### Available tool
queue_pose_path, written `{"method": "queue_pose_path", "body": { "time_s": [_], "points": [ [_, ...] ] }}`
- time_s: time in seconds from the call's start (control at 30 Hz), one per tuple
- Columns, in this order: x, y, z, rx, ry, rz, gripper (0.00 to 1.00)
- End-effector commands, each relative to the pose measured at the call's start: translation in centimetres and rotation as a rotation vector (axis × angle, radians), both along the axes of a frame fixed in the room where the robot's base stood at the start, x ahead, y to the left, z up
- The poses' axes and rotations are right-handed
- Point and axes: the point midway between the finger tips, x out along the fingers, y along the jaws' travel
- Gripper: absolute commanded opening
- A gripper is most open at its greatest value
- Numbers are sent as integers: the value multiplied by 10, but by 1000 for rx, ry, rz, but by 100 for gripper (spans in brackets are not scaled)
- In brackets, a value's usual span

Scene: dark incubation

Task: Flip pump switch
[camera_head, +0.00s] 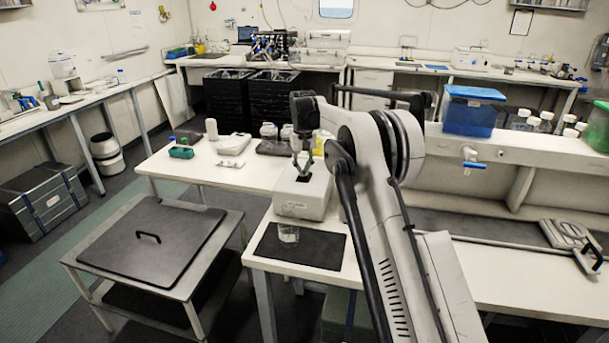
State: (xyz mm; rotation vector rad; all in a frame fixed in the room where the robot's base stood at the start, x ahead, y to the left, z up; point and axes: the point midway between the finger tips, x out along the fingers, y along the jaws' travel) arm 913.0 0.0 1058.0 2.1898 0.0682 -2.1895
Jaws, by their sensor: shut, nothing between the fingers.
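A white box-shaped device (301,203) stands on the white bench, behind a black mat. I take it to be the pump, but no label on it can be read. My gripper (303,177) points down over the top of this device, with its fingers shut and empty. The fingertips are at or just above its top; I cannot tell if they touch. No switch can be made out; it may be hidden by my gripper or too small to see.
A clear beaker (288,233) stands on the black mat (330,247) in front of the device. Bottles and small instruments stand on the bench behind. A blue container (470,112) sits on the shelf at right. A low table with a dark lid (152,243) stands at left.

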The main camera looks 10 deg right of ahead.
Motion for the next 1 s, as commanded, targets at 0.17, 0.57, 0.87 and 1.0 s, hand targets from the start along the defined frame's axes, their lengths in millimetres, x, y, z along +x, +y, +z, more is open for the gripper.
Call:
{"method": "queue_pose_path", "body": {
  "time_s": [0.17,0.57,0.87,1.0],
  "points": [
    [0,0,-3,0,0,0,0],
    [0,0,-5,0,0,0,0],
    [0,0,11,0,0,0,0],
    [0,0,21,0,0,0,0]
  ]
}}
